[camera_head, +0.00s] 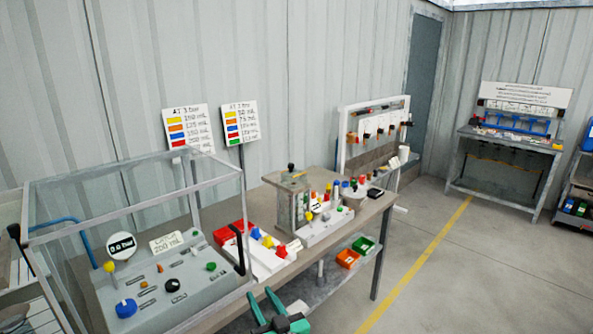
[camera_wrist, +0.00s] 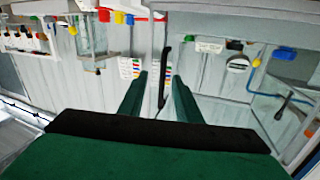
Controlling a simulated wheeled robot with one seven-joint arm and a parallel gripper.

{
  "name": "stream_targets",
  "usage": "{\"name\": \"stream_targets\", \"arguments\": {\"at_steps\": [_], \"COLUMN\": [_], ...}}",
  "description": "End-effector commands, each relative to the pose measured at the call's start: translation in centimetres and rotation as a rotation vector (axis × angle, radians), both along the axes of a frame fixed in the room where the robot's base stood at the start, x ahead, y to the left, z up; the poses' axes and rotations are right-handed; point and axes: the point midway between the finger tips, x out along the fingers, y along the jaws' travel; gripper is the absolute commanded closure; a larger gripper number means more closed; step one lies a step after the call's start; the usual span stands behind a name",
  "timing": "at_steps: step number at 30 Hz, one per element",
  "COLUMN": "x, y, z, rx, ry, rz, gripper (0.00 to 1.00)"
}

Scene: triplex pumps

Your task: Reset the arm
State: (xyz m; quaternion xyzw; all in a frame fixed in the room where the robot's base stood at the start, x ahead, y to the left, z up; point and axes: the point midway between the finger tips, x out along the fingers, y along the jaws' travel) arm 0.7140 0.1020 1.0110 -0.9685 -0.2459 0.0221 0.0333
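My gripper (camera_head: 264,300) is at the bottom of the head view, in front of the bench and to the right of the glass case. Its two green fingers are apart with nothing between them. In the wrist view, which looks upside down, the open fingers (camera_wrist: 159,80) point toward the case. The case's black handle (camera_wrist: 165,66) appears in line with the gap, beyond the fingertips. In the head view the handle (camera_head: 239,250) is on the right front edge of the case. Most of my arm is out of view.
The glass case (camera_head: 133,177) covers a panel with coloured knobs and a gauge (camera_head: 121,246). The bench (camera_head: 376,207) carries a small rig (camera_head: 327,222) and a white tray with coloured parts. The floor to the right is clear.

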Motion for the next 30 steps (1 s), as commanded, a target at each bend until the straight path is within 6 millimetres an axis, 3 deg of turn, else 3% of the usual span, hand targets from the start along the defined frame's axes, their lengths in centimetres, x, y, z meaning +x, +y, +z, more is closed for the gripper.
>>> {"name": "stream_targets", "arguments": {"at_steps": [1, 6, 15, 23, 30], "x": [-1.3, -5.3, -14.2, -22.8, -30.9], "y": [-0.4, -1.9, -4.5, -6.7, -8.3], "z": [-2.2, -7.5, -14.7, -18.4, -19.5], "rx": [0.011, 0.04, 0.057, 0.037, 0.0], "ry": [0.024, 0.074, 0.14, 0.176, 0.194], "rz": [-0.028, -0.127, -0.279, -0.387, -0.458], "gripper": [0.69, 0.69, 0.69, 0.69, 0.69]}}
